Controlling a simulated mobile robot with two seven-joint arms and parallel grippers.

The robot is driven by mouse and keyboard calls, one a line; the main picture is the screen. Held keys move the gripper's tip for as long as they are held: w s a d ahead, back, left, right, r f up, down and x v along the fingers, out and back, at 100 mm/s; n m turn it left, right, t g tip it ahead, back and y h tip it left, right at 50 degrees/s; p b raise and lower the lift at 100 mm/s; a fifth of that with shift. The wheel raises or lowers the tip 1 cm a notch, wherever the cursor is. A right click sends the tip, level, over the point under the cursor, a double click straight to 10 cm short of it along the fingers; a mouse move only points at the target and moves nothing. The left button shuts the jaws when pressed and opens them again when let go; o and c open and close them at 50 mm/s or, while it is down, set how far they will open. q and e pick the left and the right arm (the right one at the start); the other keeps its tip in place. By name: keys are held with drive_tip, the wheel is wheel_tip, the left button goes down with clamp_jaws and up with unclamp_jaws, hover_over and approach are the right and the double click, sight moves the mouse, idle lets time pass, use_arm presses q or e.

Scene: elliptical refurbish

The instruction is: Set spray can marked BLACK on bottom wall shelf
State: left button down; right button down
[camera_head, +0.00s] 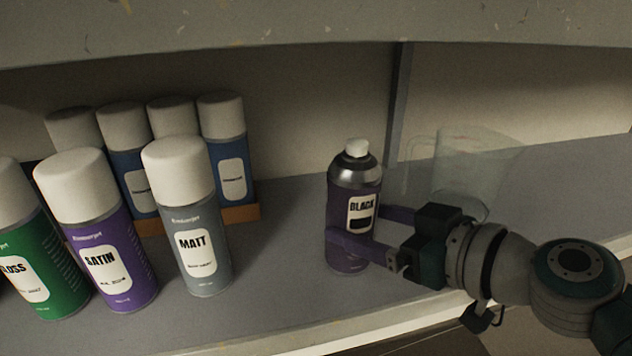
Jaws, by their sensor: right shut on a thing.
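The spray can marked BLACK (355,188) is dark purple with a silver shoulder and a small white nozzle. It is upright at the middle of the grey shelf (280,285), and its base appears to be on or very close to the surface. My right gripper (352,228) comes in from the right and is shut on the can, one finger across its front and the other behind it. My left gripper is not in view.
Spray cans marked MATT (187,220), SATIN (97,235) and GLOSS (35,250) stand at the left. Several blue cans (228,150) stand behind in an orange tray (240,214). A clear jug (465,165) stands behind my right gripper. A board (300,25) overhangs above.

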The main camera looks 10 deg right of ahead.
drive_tip(key=shift+f+b, duration=0.2)
drive_tip(key=shift+b, duration=0.1)
unclamp_jaws()
drive_tip(key=shift+r, duration=0.1)
drive_tip(key=shift+r+p, duration=0.25)
drive_tip(key=shift+p, duration=0.15)
drive_tip(key=v, duration=1.1)
drive_tip(key=s+a+f+n+g, duration=0.1)
drive_tip(key=s+a+f+g, duration=0.15)
drive_tip(key=s+a, duration=0.2)
drive_tip(key=s+a+f+g, duration=0.2)
drive_tip(key=s+a+g, duration=0.15)
drive_tip(key=s, duration=0.25)
drive_tip(key=s+d+m+g+h, duration=0.3)
drive_tip(key=s+d+m+h, duration=0.1)
drive_tip(key=s+d+h, duration=0.2)
drive_tip(key=shift+s+d+f+m+h, duration=0.2)
drive_tip(key=shift+d+f+m+h, duration=0.2)
drive_tip(key=shift+d, duration=0.2)
